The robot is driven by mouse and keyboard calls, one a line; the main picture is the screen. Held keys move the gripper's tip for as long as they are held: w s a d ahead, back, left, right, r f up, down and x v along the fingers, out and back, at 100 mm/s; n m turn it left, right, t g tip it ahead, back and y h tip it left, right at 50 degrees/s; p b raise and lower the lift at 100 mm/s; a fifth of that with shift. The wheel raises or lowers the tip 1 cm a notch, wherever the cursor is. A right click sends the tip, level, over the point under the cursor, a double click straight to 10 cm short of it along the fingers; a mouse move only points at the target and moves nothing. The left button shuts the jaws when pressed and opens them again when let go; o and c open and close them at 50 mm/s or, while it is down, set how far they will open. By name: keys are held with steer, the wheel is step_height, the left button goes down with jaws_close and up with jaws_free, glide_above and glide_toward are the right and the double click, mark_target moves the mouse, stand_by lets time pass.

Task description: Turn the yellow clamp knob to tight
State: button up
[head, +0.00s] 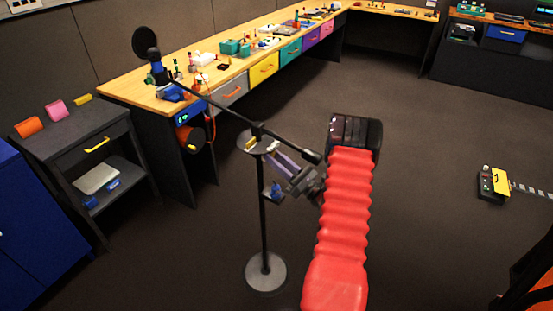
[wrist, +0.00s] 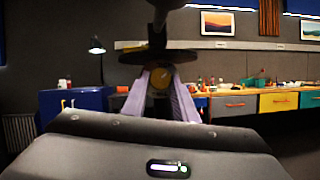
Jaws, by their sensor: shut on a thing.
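The yellow clamp knob (wrist: 160,79) is round and sits between the two purple fingers of my gripper (wrist: 161,85) in the wrist view, just below a dark plate. The fingers are shut on its sides. In the head view my gripper (head: 272,153) reaches up from the lower right to the boom joint of a black stand (head: 262,205). The knob is mostly hidden there by the fingers. Small yellow patches show on the round plate under the joint. I cannot read how tight the clamp is.
The stand has a round grey base (head: 266,273) on the floor. Its long boom slants up left to a black disc (head: 146,42). A wooden workbench (head: 140,93) with coloured drawers runs behind, with a dark side table (head: 62,140) at left.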

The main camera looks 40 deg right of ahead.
steer(key=shift+d+n, duration=0.1)
steer(key=shift+n, duration=0.2)
steer(key=shift+d+n+g+y, duration=0.1)
steer(key=shift+n+g+y, duration=0.1)
steer(key=shift+n+y, duration=0.85)
steer(key=shift+n+g+y, duration=0.2)
steer(key=shift+n+y, duration=0.25)
steer(key=shift+n, duration=1.1)
steer(key=o, duration=1.1)
steer(key=v, duration=1.3)
steer(key=shift+s+d+f, duration=0.1)
steer(key=shift+s+f, duration=0.15)
steer(key=shift+s, duration=0.1)
